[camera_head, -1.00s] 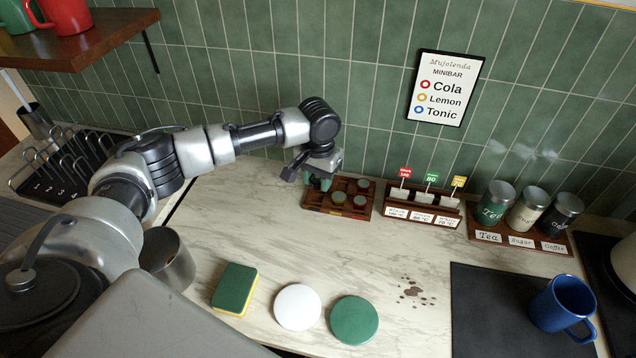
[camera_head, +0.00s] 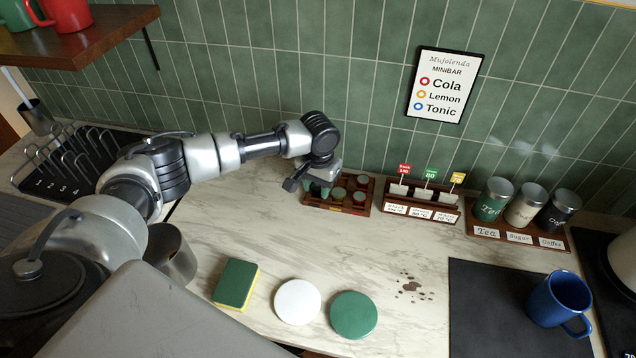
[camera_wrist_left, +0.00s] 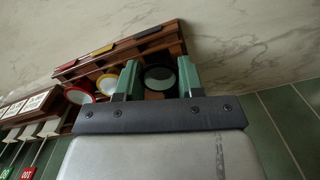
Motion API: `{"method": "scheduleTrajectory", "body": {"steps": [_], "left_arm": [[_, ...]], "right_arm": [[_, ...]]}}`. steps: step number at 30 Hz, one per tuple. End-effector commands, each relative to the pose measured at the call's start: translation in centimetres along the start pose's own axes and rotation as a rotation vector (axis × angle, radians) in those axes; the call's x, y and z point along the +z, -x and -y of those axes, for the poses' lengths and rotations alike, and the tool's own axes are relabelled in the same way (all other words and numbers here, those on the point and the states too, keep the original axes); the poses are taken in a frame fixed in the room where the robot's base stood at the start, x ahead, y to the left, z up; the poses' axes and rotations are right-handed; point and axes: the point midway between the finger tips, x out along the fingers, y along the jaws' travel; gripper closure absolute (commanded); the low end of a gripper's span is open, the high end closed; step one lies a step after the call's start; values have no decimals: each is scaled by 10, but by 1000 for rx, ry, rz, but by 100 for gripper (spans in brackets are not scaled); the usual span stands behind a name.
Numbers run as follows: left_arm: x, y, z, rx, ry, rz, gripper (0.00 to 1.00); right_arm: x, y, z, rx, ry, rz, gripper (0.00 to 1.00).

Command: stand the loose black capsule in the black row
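The wooden capsule rack (camera_head: 371,208) stands against the tiled wall, left of the tag stand. My left gripper (camera_head: 316,188) points down over its left end. In the left wrist view, the green fingers of the gripper (camera_wrist_left: 160,75) are close on both sides of a round black capsule (camera_wrist_left: 160,78), at the rack's dark-labelled row. A red-rimmed capsule (camera_wrist_left: 79,95) and a yellow-rimmed capsule (camera_wrist_left: 107,84) stand in the rows beside it. The capsule's lower part is hidden, so I cannot tell whether it rests on the rack. My right gripper is not in view.
The tag stand (camera_head: 421,215) is just right of the rack, then the labelled canisters (camera_head: 526,206). A sponge (camera_head: 236,284), a white disc (camera_head: 298,302) and a green disc (camera_head: 354,314) lie in front. The counter between is clear except for brown spots (camera_head: 411,288).

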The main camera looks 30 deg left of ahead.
Motion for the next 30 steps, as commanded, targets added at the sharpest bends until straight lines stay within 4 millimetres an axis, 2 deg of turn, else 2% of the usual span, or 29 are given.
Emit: {"method": "scheduleTrajectory", "body": {"steps": [1, 4, 14, 20, 30], "left_arm": [[0, 0, 0, 0, 0, 0, 55], [0, 0, 0, 0, 0, -1, 39], [-1, 5, 0, 1, -2, -3, 38], [-1, 34, 0, 2, 0, -5, 38], [-1, 107, 0, 2, 0, -5, 38]], "right_arm": [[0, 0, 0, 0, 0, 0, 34], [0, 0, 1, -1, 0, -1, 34], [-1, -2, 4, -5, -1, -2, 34], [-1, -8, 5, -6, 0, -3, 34], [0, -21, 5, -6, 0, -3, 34]]}}
